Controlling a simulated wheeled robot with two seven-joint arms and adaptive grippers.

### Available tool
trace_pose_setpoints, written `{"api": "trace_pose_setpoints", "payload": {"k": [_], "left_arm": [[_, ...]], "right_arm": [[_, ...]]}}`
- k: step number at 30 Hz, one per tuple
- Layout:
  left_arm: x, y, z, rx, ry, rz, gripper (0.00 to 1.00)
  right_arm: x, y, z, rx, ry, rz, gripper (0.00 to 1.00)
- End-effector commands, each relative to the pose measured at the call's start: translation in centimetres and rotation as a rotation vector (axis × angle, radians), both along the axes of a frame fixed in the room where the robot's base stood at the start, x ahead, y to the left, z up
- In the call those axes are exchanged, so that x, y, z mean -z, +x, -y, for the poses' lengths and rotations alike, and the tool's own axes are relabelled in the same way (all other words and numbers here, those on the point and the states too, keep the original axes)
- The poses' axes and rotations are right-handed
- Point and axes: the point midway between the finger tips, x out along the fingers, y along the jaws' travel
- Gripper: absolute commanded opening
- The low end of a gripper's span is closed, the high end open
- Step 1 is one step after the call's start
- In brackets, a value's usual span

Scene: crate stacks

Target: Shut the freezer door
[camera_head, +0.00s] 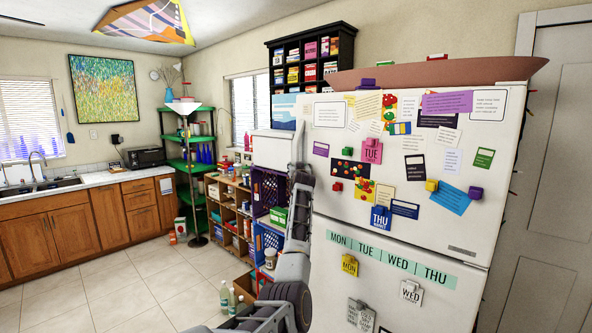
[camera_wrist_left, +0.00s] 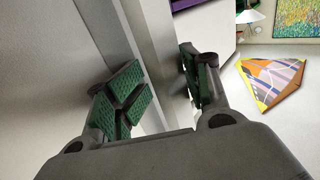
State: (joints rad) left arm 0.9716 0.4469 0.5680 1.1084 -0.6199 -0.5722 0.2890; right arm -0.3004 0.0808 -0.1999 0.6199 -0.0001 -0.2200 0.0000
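The white fridge has an upper freezer door (camera_head: 335,195) covered in notes and magnets. From the front I cannot tell how far it stands open. My left gripper (camera_head: 299,140) is raised at the door's left edge, and my arm covers part of that edge. In the left wrist view the left gripper (camera_wrist_left: 157,88) has its green-padded fingers apart, with pale vertical edges of a white panel behind and between them. I cannot tell whether a finger touches the panel. My right gripper is out of view.
The lower fridge door (camera_head: 455,305) is below the freezer door. A wooden shelf unit (camera_head: 228,205) and purple crate (camera_head: 262,186) stand left of the fridge. Bottles (camera_head: 224,297) stand on the floor. A brown tray (camera_head: 440,73) lies on the fridge. Tiled floor at left is open.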

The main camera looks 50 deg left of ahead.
Motion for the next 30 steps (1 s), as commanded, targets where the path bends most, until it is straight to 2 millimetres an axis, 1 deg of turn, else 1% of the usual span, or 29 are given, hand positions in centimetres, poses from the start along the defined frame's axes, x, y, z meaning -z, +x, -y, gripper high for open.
{"api": "trace_pose_setpoints", "payload": {"k": [2,11,17,30], "left_arm": [[-0.1,0.2,0.2,0.004,0.002,0.001,0.48],[-0.4,0.0,0.1,0.0,0.006,0.004,0.48],[-0.4,-0.3,0.4,-0.001,0.007,0.003,0.48],[-0.3,-1.7,2.5,-0.001,0.006,0.002,0.48]], "right_arm": [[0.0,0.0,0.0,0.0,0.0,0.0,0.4],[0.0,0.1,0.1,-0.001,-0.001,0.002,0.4],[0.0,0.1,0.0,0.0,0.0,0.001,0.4],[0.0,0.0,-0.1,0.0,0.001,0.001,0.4]]}}
